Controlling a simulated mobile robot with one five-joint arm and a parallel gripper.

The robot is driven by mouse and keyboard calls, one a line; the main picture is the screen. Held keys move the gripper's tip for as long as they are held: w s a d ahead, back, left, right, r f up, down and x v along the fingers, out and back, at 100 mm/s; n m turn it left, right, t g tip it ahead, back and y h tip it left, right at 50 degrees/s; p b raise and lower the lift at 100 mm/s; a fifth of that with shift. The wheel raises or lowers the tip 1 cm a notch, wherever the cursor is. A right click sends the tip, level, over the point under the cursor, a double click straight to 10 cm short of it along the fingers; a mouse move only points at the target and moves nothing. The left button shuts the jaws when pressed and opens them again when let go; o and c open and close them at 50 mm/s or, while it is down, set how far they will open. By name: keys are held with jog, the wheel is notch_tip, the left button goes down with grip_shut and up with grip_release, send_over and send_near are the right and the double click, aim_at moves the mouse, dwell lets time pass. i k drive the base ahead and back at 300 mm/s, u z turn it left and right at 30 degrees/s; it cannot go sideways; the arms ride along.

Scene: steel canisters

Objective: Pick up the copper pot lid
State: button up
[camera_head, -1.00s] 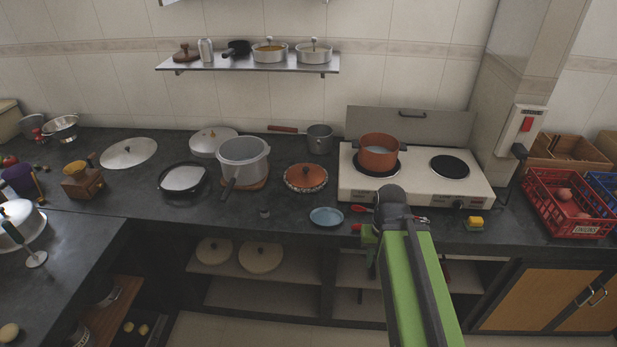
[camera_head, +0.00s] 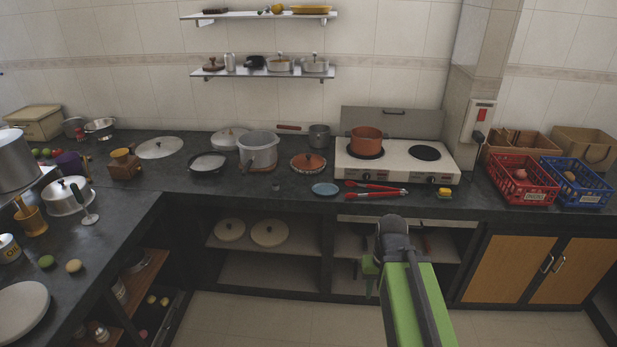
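The copper pot lid (camera_head: 308,162) lies on the dark counter, left of the white stove. It is round and orange-brown with a dark knob on top, and its edge looks patterned. A copper pot (camera_head: 367,140) stands on the stove's left burner. My arm reaches up from the bottom of the view, and my gripper (camera_head: 368,275) is in front of the counter, below and to the right of the lid and apart from it. The fingers are mostly hidden behind the arm, so I cannot tell whether they are open or shut.
Red tongs (camera_head: 375,190) and a small blue plate (camera_head: 325,189) lie near the counter's front edge. A grey pot (camera_head: 258,150) stands left of the lid. The white stove (camera_head: 398,164) is to its right. Open shelves (camera_head: 265,272) are below the counter. The floor in front is clear.

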aim_at(306, 161)
jog(key=u, duration=0.95)
jog(key=i, duration=2.05)
jog(key=u, duration=1.1)
